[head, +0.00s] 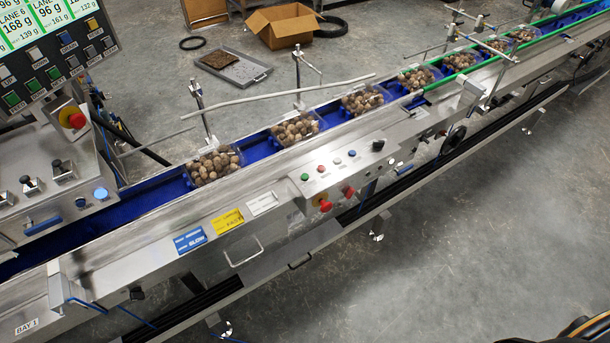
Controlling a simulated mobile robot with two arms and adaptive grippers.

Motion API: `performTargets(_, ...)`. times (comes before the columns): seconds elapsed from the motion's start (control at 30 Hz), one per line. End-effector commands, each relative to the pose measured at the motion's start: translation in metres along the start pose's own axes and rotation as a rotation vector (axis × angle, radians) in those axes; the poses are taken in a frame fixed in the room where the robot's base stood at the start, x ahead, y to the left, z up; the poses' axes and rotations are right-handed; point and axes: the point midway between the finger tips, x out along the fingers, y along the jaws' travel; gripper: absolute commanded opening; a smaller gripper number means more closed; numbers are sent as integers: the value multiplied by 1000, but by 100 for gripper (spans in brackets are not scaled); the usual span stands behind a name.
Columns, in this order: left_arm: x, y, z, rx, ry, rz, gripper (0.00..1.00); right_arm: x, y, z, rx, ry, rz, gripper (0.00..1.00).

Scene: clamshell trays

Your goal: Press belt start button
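A small sloped control box (335,178) sits on the front of the conveyor, near the middle of the view. Its top face has a row of small controls: a green button (305,177) at the left end, then a red button (321,168), a white one, a blue one (352,153) and a black knob (378,145). Any labels there are too small to read, so I cannot confirm which is belt start. Two red mushroom buttons (326,205) are on its front face. The blue belt (255,138) runs behind the box. Neither of my grippers is in view.
Several clear clamshell trays of brown produce (213,167) stand on the belt. A second panel (60,60) at upper left has green, blue and dark buttons, with a red mushroom button (73,118) below. The floor (450,240) at right is clear.

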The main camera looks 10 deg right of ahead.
Motion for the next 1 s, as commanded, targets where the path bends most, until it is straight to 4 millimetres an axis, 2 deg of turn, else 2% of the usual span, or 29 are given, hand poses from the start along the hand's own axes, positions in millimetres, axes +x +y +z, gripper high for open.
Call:
performTargets(0.03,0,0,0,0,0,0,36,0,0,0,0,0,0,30)
performTargets(0.17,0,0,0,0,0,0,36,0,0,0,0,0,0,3)
performTargets(0.2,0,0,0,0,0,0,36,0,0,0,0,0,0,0)
performTargets(1.0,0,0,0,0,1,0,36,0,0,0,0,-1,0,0)
